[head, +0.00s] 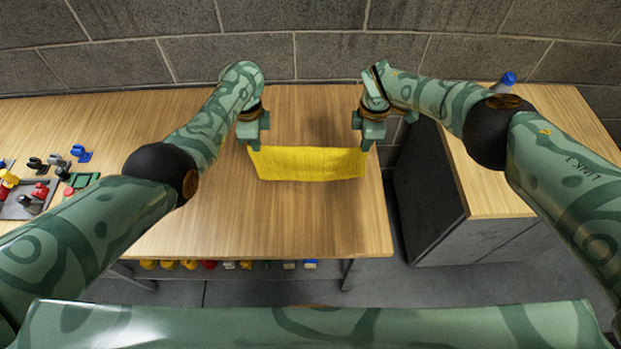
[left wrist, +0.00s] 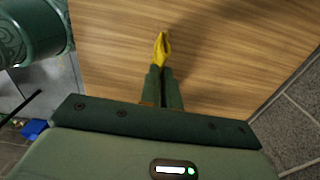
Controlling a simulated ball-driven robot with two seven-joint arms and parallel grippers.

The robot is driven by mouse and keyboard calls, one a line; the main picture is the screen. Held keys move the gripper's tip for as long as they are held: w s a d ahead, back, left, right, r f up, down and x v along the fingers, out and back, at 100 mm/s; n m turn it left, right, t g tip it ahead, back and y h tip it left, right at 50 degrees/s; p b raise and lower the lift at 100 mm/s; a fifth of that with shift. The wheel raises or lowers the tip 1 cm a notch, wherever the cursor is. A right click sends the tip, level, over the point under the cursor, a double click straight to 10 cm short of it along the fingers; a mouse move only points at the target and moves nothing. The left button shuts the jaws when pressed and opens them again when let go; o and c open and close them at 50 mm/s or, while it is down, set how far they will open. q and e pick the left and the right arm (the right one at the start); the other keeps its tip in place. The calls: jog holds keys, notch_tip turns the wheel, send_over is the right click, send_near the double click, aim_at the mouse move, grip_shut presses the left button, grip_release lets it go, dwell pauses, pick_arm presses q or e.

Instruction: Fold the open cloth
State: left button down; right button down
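A yellow cloth (head: 310,164) hangs stretched between my two grippers over the wooden table (head: 240,225), near its far right part. My left gripper (head: 253,146) is shut on the cloth's upper left corner. In the left wrist view the fingers (left wrist: 163,72) are close together with the bunched yellow cloth (left wrist: 161,47) between and beyond their tips. My right gripper (head: 365,146) is at the cloth's upper right corner and appears closed on it. I cannot tell whether the cloth's lower edge touches the table.
Small coloured parts lie on a grey tray (head: 18,209) at the table's left. A blue-topped bottle (head: 507,80) stands on the cabinet (head: 490,185) at right, across a gap from the table. A stone block wall (head: 290,50) closes the back. The table's front middle is clear.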

pick_arm(q)
jog(key=shift+r, duration=0.3)
pick_arm(e)
jog(key=shift+r, duration=0.35)
